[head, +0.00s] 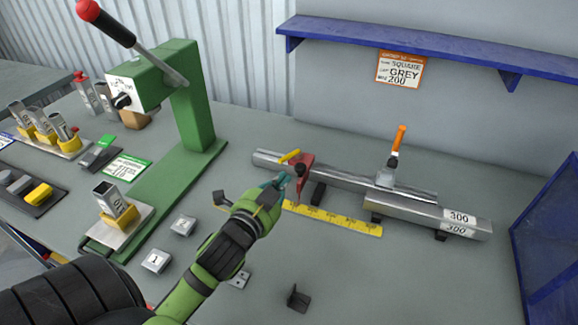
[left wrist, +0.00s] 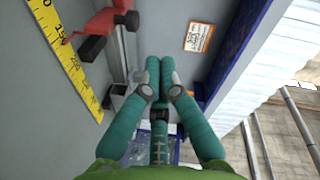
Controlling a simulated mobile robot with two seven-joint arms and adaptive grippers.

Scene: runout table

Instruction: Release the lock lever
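The red stop (head: 300,172) sits on the metal rail (head: 345,180), with a yellow lever (head: 289,156) on its top pointing left. The stop also shows at the upper left of the left wrist view (left wrist: 104,22), with a dark knob; the yellow lever cannot be made out there. My left gripper (head: 283,181) is just in front of the stop and overlaps it in the head view; contact cannot be told. In the left wrist view its teal fingers (left wrist: 160,85) are drawn together with nothing seen between them. My right gripper is out of view.
A yellow ruler (head: 335,218) lies in front of the rail. An orange-handled clamp (head: 397,145) stands above a square tube marked 300 (head: 425,212). A green press (head: 190,110) stands left. A dark bracket (head: 298,297) and small blocks lie on the front table.

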